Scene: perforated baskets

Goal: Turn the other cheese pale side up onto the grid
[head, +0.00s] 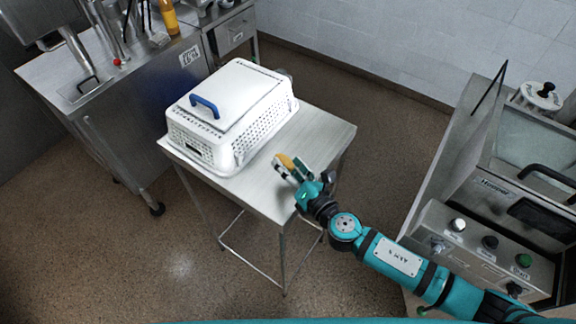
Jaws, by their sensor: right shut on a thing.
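My right gripper (285,169) is over the right part of the small steel table, beside the white perforated basket. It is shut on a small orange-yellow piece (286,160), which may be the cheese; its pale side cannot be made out. The white perforated basket (186,148) stands on the table with a white lid-like top (241,88) bearing a blue handle (206,105). No grid can be made out, and no second cheese shows. My left gripper is not in view.
The steel table (325,130) has bare room to the right of the basket. A steel counter with a sink (85,85) and an orange bottle (169,16) stands at the upper left. A steel machine with knobs (490,242) stands at the right.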

